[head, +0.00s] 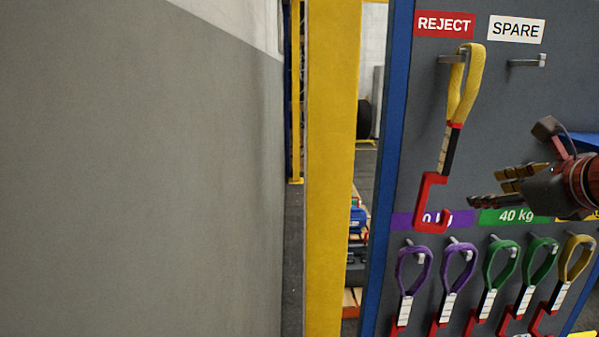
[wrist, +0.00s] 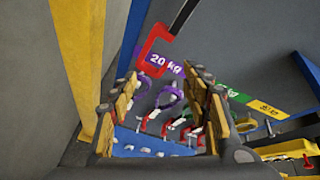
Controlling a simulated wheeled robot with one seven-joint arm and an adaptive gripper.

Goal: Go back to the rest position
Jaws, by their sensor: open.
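My gripper (head: 492,190) is open and empty in front of the grey panel, at the right of the head view. In the wrist view its two fingers (wrist: 168,100) stand apart, with the panel and hanging slings seen between them. A yellow sling with a red hook (head: 466,85) hangs on the peg under the REJECT label (head: 445,24). It is to the left of my gripper and apart from it. In the wrist view its red hook (wrist: 153,48) shows just beyond the fingers, at the top. The peg under the SPARE label (head: 516,30) is empty (head: 527,63).
A lower row holds two purple slings (head: 413,268), two green slings (head: 502,265) and a yellow sling (head: 575,258), each with a red hook. A yellow post (head: 333,170) and a grey wall (head: 140,170) stand left of the panel. A blue edge (head: 385,170) borders the panel.

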